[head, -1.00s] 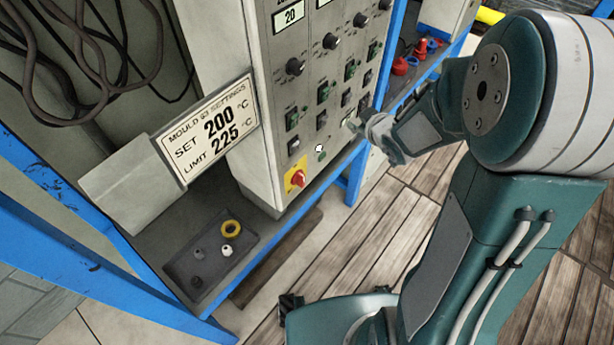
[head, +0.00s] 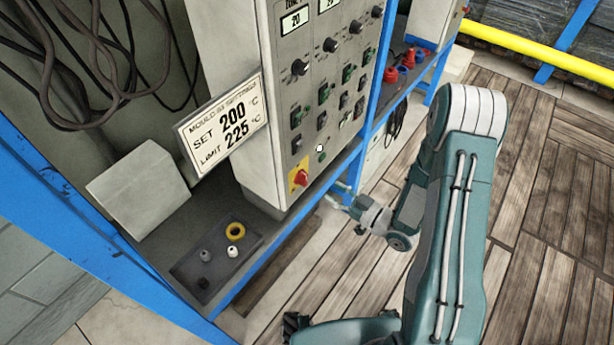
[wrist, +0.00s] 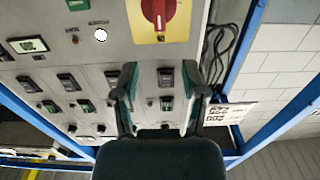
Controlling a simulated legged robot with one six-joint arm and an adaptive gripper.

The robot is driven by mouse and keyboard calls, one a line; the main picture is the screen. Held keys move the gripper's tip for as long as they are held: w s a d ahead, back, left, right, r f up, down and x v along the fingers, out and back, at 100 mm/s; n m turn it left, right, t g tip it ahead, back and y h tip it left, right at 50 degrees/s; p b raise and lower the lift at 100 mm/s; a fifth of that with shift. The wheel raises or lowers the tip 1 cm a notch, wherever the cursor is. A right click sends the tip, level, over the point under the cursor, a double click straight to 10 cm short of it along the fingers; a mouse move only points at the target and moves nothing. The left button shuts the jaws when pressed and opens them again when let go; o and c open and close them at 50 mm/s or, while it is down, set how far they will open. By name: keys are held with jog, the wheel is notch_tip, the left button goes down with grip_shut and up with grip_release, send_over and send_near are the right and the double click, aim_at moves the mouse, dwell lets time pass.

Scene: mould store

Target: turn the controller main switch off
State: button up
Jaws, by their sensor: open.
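The main switch (head: 300,176) is a red rotary knob on a yellow plate, low on the front of the grey controller cabinet (head: 258,140). In the wrist view the switch (wrist: 158,14) is at the top edge, partly cut off, with its grip bar running roughly up and down the picture. My gripper (head: 336,194) is open and empty, to the right of and a little below the switch in the head view, apart from it. In the wrist view my gripper's two fingers (wrist: 160,72) stand spread below the switch, over the panel.
A settings sign (head: 222,122) reads set 200 °C, limit 225 °C. A dark tray (head: 190,268) holds a yellow ring and small knobs on the shelf. Blue frame posts (head: 375,85) stand beside the cabinet. A white round indicator (head: 320,148) is near the switch. The plank floor at right is clear.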

aim_at(307, 175)
jog(key=x, duration=0.9)
jog(key=shift+w+a, duration=0.25)
jog(key=shift+d, duration=0.1)
grip_shut()
